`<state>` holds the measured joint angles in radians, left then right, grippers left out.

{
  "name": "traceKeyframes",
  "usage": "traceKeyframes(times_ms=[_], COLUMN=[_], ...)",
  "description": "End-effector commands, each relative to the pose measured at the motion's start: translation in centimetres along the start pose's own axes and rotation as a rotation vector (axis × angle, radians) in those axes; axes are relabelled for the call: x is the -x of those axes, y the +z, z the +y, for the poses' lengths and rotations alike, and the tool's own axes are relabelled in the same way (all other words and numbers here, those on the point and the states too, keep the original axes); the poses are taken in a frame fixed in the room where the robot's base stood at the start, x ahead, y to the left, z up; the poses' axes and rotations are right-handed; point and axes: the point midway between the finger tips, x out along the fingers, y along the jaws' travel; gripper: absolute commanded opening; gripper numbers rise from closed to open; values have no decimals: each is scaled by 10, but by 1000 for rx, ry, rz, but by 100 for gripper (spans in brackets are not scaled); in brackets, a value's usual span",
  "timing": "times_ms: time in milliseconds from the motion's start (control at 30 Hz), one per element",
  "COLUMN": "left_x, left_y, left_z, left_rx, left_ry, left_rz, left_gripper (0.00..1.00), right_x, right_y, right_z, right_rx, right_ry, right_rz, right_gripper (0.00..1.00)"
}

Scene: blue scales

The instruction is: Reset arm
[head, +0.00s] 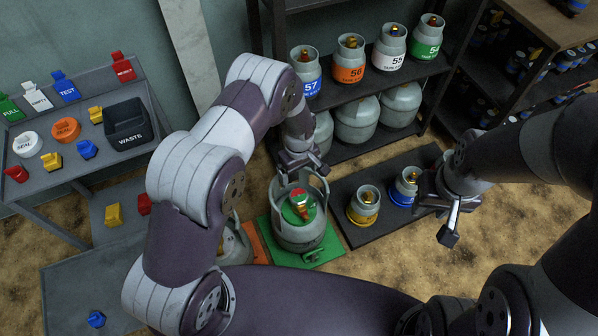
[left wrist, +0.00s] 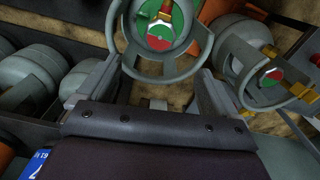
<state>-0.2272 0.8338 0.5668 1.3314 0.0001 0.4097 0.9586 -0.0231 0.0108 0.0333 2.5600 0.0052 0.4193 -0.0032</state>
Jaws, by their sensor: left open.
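My left gripper (head: 303,170) hangs over the far rim of a grey gas cylinder (head: 300,238), which stands on a green scale (head: 318,258). In the left wrist view its two fingers (left wrist: 155,92) are spread apart with nothing gripped between them. The cylinder's collar, with a red and green disc inside, shows just beyond the fingers (left wrist: 160,68); I cannot tell whether they touch. My right gripper (head: 445,215) is near the dark low platform at the right; its jaw opening is unclear. A second cylinder (head: 235,247) is partly hidden behind my left arm.
Shelves hold numbered cylinders, including an orange one (head: 350,62). Yellow (head: 363,207) and blue-banded (head: 403,190) cylinders stand on the low dark platform (head: 345,190). A side table at left carries coloured tags and a black waste bin (head: 127,125). Bare floor shows in front right.

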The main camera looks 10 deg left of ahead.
Motion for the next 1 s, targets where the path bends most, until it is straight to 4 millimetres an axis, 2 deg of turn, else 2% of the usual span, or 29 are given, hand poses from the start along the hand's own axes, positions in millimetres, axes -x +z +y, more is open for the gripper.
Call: traceKeyframes(times_ms=[267,367,400,467,567,600,733,900,1000], left_x=[0,0,-2,-4,36,55,118,189,224], left_y=[0,0,3,20,35,39,52,74,79], left_z=[0,0,-4,-29,-60,-72,-110,-163,-184], left_rx=[-1,-65,-129,-267,-480,-550,-719,-819,-780], left_ry=[0,0,-10,-59,-80,-78,-57,-14,25], left_rz=[0,0,-8,-54,-95,-103,-100,-37,55], left_gripper=[92,92,92,92,92,92,92,92,92], right_x=[0,0,0,0,0,0,0,0,0], right_y=[0,0,0,0,0,0,0,0,0], right_z=[0,0,0,0,0,0,0,0,0], right_rx=[0,0,0,0,0,0,0,0,0], right_ry=[0,0,0,0,0,0,0,0,0], right_rz=[0,0,0,0,0,0,0,0,0], right_gripper=[38,38,38,38,38,38,38,38,38])
